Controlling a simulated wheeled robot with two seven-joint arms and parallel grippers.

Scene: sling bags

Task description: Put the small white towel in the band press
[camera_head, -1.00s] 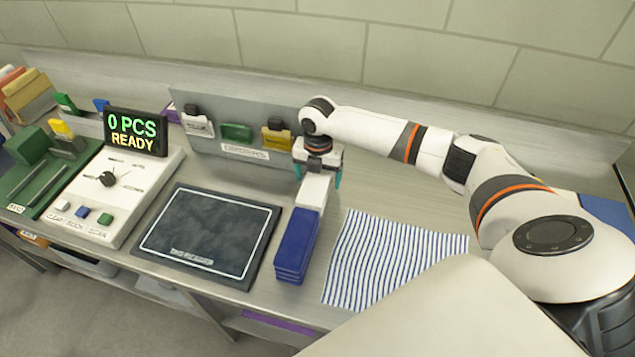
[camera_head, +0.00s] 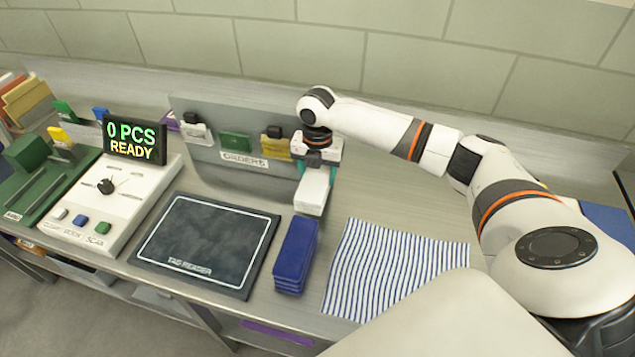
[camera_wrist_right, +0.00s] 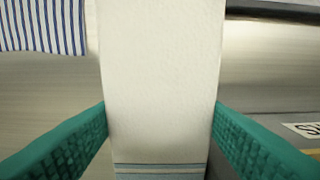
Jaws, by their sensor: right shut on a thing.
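The small white towel (camera_head: 311,191) hangs from my right gripper (camera_head: 315,163), behind the dark-blue stack in the head view. In the right wrist view, it is a pale folded strip (camera_wrist_right: 162,70) with blue-grey stripes near the bottom edge. The teal fingers of my right gripper (camera_wrist_right: 160,118) lie along both its sides, shut on it. The green device (camera_head: 48,170) at the far left looks like the band press; its small label is hard to read. My left gripper is out of view.
A dark-blue folded stack (camera_head: 296,256) stands between the black tag reader pad (camera_head: 205,245) and a blue-striped cloth (camera_head: 395,268). A white console (camera_head: 125,195) with a display (camera_head: 135,138) reading "0 PCS READY" stands left. A grey panel (camera_head: 270,178) rises behind.

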